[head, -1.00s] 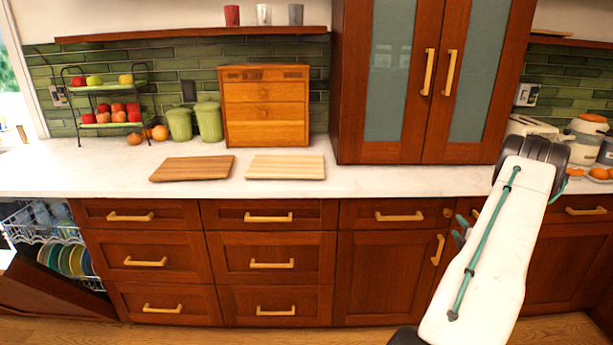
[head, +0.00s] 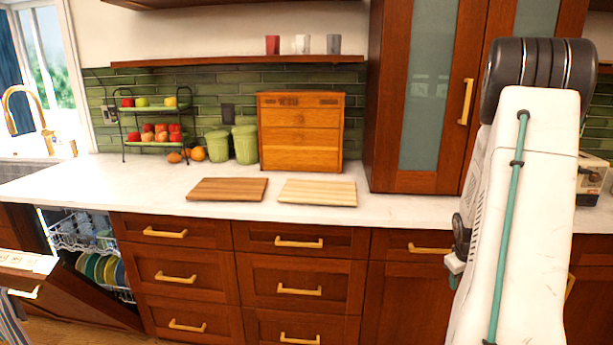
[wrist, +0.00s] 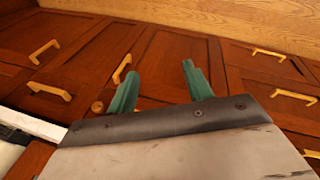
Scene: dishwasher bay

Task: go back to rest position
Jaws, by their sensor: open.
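My gripper (wrist: 160,88) shows in the wrist view with its two green fingers spread apart and nothing between them. It faces the red-brown cabinet fronts and their brass handles. In the head view my white arm stands raised at the right, and the gripper's fingertips cannot be made out there.
The open dishwasher (head: 85,235) with plates in its racks is at the left. Two cutting boards (head: 227,189) (head: 317,192) lie on the white counter (head: 150,185). A wooden drawer box (head: 300,132), green canisters (head: 245,144) and a fruit stand (head: 150,108) stand behind.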

